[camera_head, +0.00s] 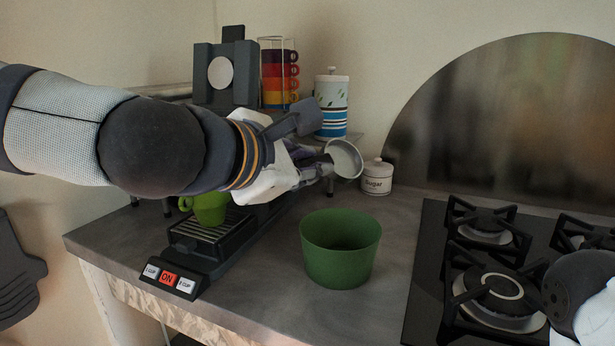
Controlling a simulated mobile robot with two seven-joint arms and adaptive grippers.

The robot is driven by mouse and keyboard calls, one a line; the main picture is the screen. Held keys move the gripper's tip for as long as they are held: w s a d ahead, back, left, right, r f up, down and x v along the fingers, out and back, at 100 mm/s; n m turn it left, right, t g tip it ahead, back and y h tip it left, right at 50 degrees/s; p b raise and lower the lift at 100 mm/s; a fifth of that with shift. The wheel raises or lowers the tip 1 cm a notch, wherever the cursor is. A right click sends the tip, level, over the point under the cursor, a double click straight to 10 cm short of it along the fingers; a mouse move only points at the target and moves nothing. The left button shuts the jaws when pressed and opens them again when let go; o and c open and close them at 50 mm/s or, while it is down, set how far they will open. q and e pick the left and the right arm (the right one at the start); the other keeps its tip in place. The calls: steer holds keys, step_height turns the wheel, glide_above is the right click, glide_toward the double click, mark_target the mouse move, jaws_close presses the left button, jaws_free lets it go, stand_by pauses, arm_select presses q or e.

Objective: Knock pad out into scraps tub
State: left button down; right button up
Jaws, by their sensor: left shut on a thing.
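My left gripper (312,166) is shut on the handle of a round pad holder (346,158) and holds it in the air, tilted, with its pale round face toward the right. I cannot tell whether a pad is in it. The green scraps tub (340,262) stands upright on the counter, below and in front of the holder; the holder is above its far side, apart from it. The tub's floor is mostly hidden. Part of my right arm shows at the lower right edge; its gripper is out of view.
A coffee machine (190,262) with a green mug (208,208) stands at left, partly behind my left arm. Behind are a rack of coloured cups (280,80), a striped canister (331,105) and a sugar jar (377,178). A gas hob (430,290) is at right. Counter around the tub is clear.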

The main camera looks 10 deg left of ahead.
arm_select(q)
steer(key=n+g, duration=0.1)
steer(key=w+n+g+h, duration=0.1)
steer(key=shift+a+r+n, duration=0.3)
steer(key=shift+a+r, duration=0.05)
steer(key=n+g, duration=0.1)
steer(key=n+h, duration=0.1)
steer(key=n+g+h, duration=0.1)
steer(key=shift+w+a+r+g, duration=0.25)
steer(key=shift+r+g, duration=0.05)
steer(key=shift+r, duration=0.1)
stand_by(0.3)
